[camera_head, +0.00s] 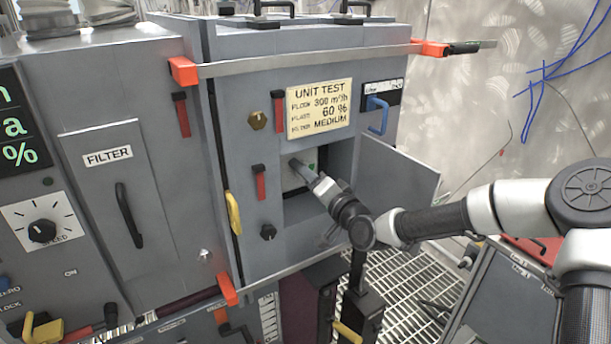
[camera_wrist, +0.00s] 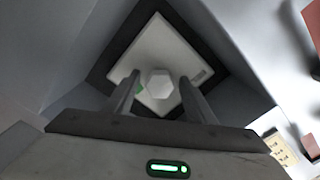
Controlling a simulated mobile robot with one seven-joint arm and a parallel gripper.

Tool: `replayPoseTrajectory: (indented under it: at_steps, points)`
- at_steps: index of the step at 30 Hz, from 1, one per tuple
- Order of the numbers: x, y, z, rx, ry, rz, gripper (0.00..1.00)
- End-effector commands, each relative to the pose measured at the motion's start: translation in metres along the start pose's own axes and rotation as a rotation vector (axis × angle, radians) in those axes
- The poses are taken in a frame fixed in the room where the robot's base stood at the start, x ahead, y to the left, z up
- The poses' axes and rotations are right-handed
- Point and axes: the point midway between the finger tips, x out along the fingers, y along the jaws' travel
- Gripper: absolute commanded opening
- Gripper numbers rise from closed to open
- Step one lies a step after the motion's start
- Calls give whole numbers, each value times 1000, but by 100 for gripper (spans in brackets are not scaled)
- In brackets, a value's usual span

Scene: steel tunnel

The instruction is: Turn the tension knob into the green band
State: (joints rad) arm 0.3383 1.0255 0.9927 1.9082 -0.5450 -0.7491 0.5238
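The tension knob (camera_wrist: 158,84) is a pale, roughly hexagonal knob on a white square plate (camera_wrist: 152,44), seen in the wrist view. The plate sits deep inside a dark-rimmed recess. A green patch (camera_wrist: 138,89) shows at the knob's left, partly behind a finger. My gripper (camera_wrist: 160,77) is open, with one finger on each side of the knob in the picture; I cannot tell whether they touch it. In the head view my gripper (camera_head: 299,166) reaches into the open compartment of the grey cabinet.
The compartment's grey door (camera_head: 397,184) stands open at the right of my gripper. The recess walls surround my gripper closely.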

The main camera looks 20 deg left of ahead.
Motion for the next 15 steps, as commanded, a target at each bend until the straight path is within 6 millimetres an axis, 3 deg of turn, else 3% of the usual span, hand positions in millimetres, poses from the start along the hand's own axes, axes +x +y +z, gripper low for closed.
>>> replayPoseTrajectory:
  at_steps: [8,15]
  points:
    - [-3,0,-1,-1,1,0,50]
    - [-39,0,-2,-1,1,2,50]
